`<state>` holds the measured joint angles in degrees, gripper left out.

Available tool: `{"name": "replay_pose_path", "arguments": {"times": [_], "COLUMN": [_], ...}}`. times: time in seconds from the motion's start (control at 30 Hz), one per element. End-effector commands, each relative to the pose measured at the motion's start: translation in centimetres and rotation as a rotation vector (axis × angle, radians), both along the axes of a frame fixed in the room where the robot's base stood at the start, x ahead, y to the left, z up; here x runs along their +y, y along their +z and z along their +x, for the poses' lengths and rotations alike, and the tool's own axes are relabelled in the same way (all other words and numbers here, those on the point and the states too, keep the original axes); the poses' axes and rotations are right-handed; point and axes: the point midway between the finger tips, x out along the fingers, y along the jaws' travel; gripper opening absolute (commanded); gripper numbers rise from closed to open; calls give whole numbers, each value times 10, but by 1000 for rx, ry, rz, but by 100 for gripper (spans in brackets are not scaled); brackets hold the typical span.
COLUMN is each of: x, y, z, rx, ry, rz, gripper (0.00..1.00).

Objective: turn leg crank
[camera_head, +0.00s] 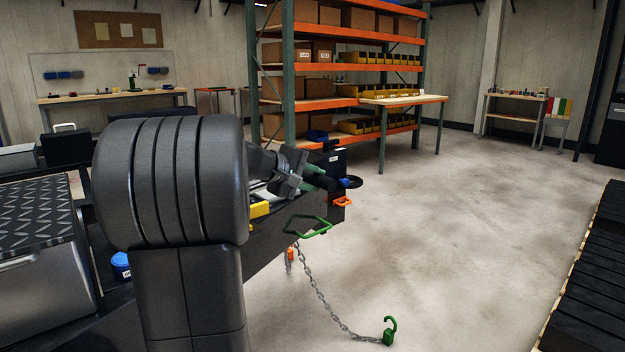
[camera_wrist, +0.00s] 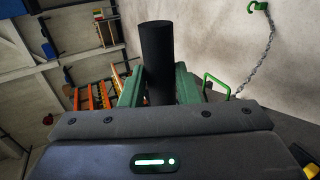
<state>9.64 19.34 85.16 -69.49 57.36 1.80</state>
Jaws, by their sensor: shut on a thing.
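A black cylinder (camera_wrist: 157,45), which looks like the grip of the leg crank, stands between the green fingers of my gripper (camera_wrist: 158,88) in the wrist view. The fingers sit close against it on both sides, shut on it. In the head view my gripper (camera_head: 318,180) reaches to the front end of the dark trailer frame. A dark rounded part (camera_head: 353,182) shows just beyond the fingertips; I cannot tell whether it is the same grip. My arm hides much of the frame, and the rest of the crank is not clear.
A green bent handle (camera_head: 308,226) and an orange handle (camera_head: 343,201) stick out near the frame's end. A chain (camera_head: 318,290) runs to a green hook (camera_head: 389,336) on the floor. Shelving (camera_head: 340,104) stands behind. The floor (camera_head: 460,200) to the right is clear.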

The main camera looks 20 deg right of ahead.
Motion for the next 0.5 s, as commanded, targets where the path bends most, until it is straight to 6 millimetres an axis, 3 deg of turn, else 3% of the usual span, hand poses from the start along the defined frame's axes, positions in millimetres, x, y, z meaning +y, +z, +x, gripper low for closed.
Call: {"name": "replay_pose_path", "arguments": {"times": [0.27, 0.3, 0.37, 0.5], "x": [1, 1, 1, 0], "y": [1, 1, 1, 0], "z": [0, 0, 0, 0], "rx": [-3, -3, -2, -1], "ry": [2, 2, 1, 1], "rz": [-1, -1, 0, -1], "gripper": [0, 37, 48, 50]}}
